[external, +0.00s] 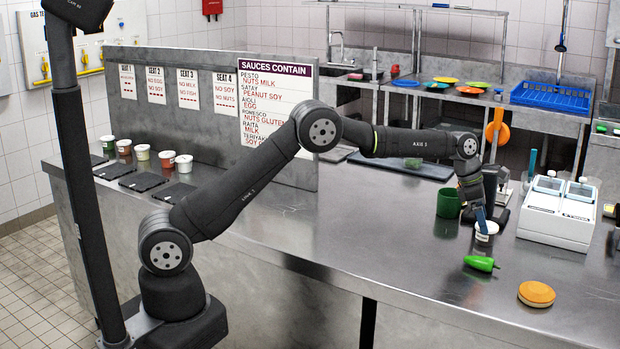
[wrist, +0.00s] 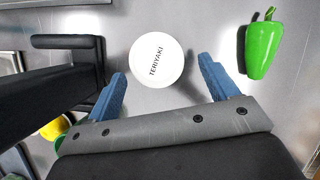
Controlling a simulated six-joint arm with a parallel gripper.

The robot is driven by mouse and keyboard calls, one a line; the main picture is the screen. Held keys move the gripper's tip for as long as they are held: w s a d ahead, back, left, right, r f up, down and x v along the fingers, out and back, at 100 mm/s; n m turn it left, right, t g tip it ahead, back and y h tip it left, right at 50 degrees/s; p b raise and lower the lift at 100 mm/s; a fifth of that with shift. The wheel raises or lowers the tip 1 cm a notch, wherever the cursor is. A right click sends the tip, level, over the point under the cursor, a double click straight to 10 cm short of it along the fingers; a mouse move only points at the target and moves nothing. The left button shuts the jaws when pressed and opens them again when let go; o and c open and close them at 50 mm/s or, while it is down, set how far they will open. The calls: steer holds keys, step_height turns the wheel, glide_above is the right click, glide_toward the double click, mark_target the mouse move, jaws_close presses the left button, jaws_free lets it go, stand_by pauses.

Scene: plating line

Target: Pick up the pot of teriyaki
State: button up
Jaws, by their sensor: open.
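The pot of teriyaki stands upright on the steel counter, its white lid (wrist: 157,60) facing up with TERIYAKI printed on it. In the external view the pot (external: 486,237) is small and white, partly hidden by a blue finger. My gripper (wrist: 163,67) is open and points down over the pot, with nothing held. In the wrist view the lid lies between the two blue fingertips, slightly ahead of them, with a gap at each side. In the external view my gripper (external: 482,222) overlaps the pot; I cannot tell whether the tips are below the lid.
A green pepper (external: 481,263) lies close to the pot, to the right in the wrist view (wrist: 263,48). A dark green container (external: 448,204) stands left of my gripper. A white two-lidded unit (external: 556,218) stands right. An orange disc (external: 536,293) lies nearer the front edge.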

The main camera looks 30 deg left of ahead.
steer(key=shift+x, duration=1.7)
steer(key=shift+w+r, duration=0.1)
steer(key=shift+w, duration=0.05)
steer(key=c, duration=0.9)
steer(key=shift+c, duration=0.2)
